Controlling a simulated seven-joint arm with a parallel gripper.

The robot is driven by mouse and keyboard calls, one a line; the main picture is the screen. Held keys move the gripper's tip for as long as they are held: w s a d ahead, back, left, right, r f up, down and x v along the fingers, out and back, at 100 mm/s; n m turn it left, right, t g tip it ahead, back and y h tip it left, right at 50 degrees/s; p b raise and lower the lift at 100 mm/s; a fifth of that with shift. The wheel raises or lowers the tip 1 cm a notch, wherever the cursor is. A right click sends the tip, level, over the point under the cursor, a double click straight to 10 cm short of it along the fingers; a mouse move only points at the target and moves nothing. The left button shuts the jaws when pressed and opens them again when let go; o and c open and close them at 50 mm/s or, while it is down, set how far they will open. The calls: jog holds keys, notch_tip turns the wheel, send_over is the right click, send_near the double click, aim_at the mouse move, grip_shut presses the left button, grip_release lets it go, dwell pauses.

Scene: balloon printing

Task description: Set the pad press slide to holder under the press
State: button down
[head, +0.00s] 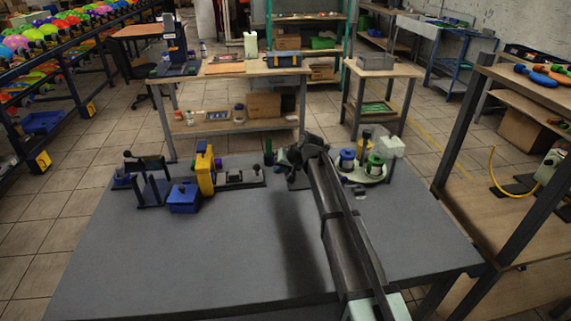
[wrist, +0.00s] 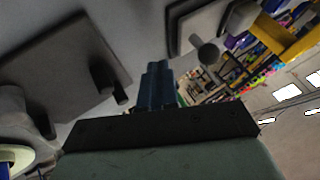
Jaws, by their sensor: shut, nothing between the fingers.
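The yellow pad press (head: 205,170) stands at the back left of the grey table, and it also shows at the upper right in the wrist view (wrist: 290,42). A low dark slide rail (head: 240,180) runs from it to the right, with a dark upright knob (head: 268,158) at its right end. In the wrist view a round-topped grey knob (wrist: 208,52) stands just right of my fingers. My gripper (head: 283,157) is shut and empty, right of the knob and apart from it. Its closed fingers (wrist: 155,85) show in the wrist view. The holder's exact place is too small to tell.
A blue box (head: 184,198) sits in front of the press, with a dark stand (head: 150,182) to its left. A round tray (head: 362,174) with blue and green spools lies right of my gripper. A dark plate with pegs (wrist: 62,65) is near my fingers. The front table is clear.

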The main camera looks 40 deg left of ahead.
aim_at(236, 172)
jog(key=shift+s+a, duration=0.35)
jog(key=shift+a, duration=0.3)
jog(key=shift+s+a, duration=0.35)
jog(key=shift+a, duration=0.3)
jog(key=shift+s+a, duration=0.35)
jog(key=shift+a, duration=0.3)
jog(key=s+a, duration=0.7)
jog(key=shift+s, duration=0.1)
jog(key=shift+a, duration=0.1)
jog(key=d, duration=0.1)
jog(key=w+d, duration=0.2)
jog(key=shift+w+d+f, duration=0.2)
jog(key=shift+d+f, duration=0.15)
jog(key=shift+d, duration=0.05)
jog(key=v, duration=1)
jog(key=shift+a, duration=0.1)
